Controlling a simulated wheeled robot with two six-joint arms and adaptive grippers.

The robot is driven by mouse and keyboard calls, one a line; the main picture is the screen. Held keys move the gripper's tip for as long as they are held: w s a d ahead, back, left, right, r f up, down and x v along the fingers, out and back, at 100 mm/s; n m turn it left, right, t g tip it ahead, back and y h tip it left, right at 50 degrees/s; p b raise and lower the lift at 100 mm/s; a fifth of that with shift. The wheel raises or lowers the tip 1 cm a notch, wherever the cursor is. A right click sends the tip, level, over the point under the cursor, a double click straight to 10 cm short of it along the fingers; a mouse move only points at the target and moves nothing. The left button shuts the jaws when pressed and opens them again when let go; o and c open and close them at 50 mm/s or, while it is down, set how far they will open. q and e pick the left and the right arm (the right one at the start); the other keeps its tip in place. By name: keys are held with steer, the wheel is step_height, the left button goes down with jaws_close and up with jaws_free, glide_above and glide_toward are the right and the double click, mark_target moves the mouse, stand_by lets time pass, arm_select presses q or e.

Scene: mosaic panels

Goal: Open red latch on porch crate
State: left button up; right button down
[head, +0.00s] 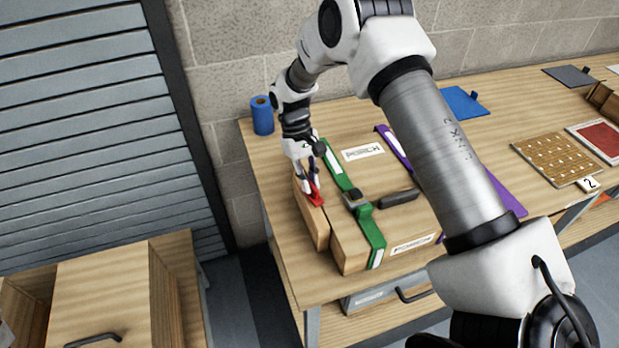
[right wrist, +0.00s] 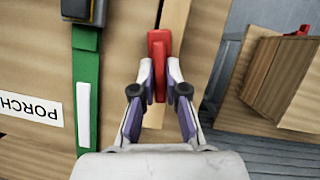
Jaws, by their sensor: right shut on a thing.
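The porch crate (head: 350,247) is a wooden box on the table with "PORCH" labels and a dark handle. The red latch (head: 315,196) sits at its left side. It also shows in the right wrist view (right wrist: 159,50), upright in the middle. My right gripper (head: 310,182) reaches down from above and is shut on the red latch, one finger on each side. In the right wrist view the fingertips (right wrist: 159,72) press against its lower part. Part of the latch is hidden between the fingers. My left gripper is not in view.
A green strap (head: 370,232) with a dark buckle crosses the crate, and a purple strap (head: 392,145) lies farther right. A blue roll (head: 262,115) stands at the table's back left corner. Mosaic panels (head: 558,158) lie at the right. A wooden cabinet (head: 100,290) stands lower left.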

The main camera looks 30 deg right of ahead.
steer(key=shift+s+f+m, duration=0.15)
steer(key=shift+s+m, duration=0.05)
steer(key=shift+m, duration=0.2)
steer(key=c, duration=1.2)
jaws_free()
steer(key=v, duration=1.2)
steer(key=shift+d, duration=0.1)
